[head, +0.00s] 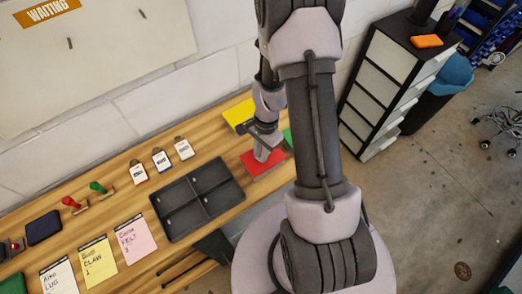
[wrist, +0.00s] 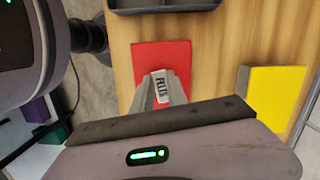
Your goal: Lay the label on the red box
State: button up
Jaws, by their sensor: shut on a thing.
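The red box (head: 252,168) shows as a flat red top at the bench's front edge, right of the dark tray. It also shows in the wrist view (wrist: 178,56). My gripper (head: 263,154) is over the red box. In the wrist view my gripper (wrist: 158,90) is shut on a small white label (wrist: 158,80) with dark lettering that looks like FELT. The label appears over the red surface; I cannot tell whether it touches it. My fingers hide part of the red box.
A dark compartment tray (head: 197,198) lies left of the red box. A yellow box (head: 238,112) is behind it, and a green one (head: 288,138) is partly hidden by my arm. Small tags (head: 161,160), stamps (head: 100,188) and written notes (head: 98,262) lie further left.

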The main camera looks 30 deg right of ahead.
dwell(0.4)
jog(key=o, duration=0.8)
jog(key=shift+o, duration=0.2)
jog(key=shift+r, duration=0.1)
notch_tip(320, 180, up, 22)
jog(key=w+d+p, duration=0.1)
jog(key=d+p, duration=0.1)
jog(key=p, duration=0.5)
jog(key=shift+d, duration=0.25)
